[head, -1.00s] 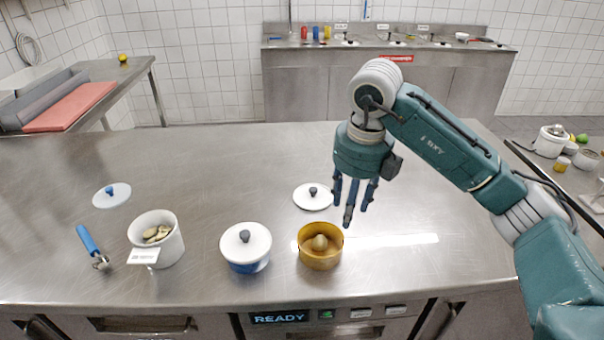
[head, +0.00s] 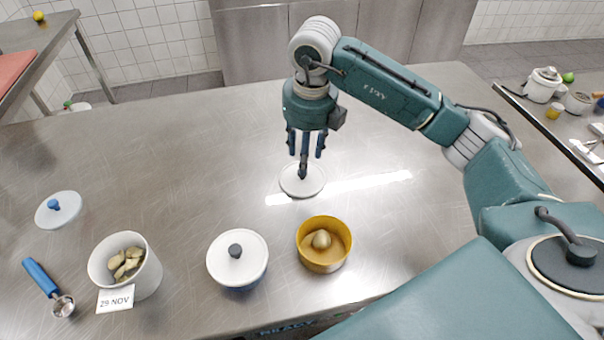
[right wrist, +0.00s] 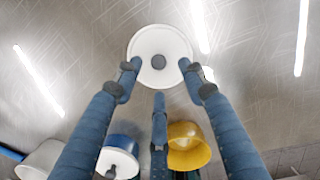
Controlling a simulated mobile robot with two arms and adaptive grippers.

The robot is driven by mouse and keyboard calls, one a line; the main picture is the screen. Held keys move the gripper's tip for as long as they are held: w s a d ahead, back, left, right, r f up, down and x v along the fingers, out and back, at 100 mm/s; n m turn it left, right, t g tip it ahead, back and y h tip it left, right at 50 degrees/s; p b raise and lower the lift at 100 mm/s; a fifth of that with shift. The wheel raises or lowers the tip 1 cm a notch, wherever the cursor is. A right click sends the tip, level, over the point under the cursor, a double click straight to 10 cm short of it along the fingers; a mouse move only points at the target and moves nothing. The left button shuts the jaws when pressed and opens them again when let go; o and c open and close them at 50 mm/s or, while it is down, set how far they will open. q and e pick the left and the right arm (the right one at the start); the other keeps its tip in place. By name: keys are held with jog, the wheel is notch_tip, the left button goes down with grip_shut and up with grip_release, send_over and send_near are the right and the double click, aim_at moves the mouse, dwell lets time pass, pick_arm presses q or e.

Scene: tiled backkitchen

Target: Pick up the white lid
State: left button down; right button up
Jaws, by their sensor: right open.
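The loose white lid (head: 317,184) with a dark knob lies flat on the steel counter, behind the yellow pot. My right gripper (head: 304,160) points down over it with its blue fingers spread and open. One finger hides the knob in the head view. Another white lid (head: 228,264) with a dark knob sits on the blue pot. My left gripper is not in view.
The yellow pot (head: 345,257) holds a roundish pale item. A white pot (head: 146,283) with pale slices and a "29 NOV" card, a pale-blue lid (head: 68,212) and a blue-handled tool (head: 40,277) stand left. The counter behind the lid is clear.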

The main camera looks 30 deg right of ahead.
jog(key=f, duration=0.1)
jog(key=f+p, duration=0.1)
jog(key=f, duration=0.1)
jog(key=f+p, duration=0.1)
jog(key=shift+w+a+f, duration=0.1)
jog(key=shift+w+f, duration=0.05)
jog(key=shift+w, duration=0.15)
jog(key=shift+f, duration=0.4)
jog(key=shift+w+f, duration=0.1)
jog(key=shift+f, duration=0.1)
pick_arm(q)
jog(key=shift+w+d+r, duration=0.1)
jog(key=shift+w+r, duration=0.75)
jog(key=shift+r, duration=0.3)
pick_arm(e)
jog(key=c, duration=1)
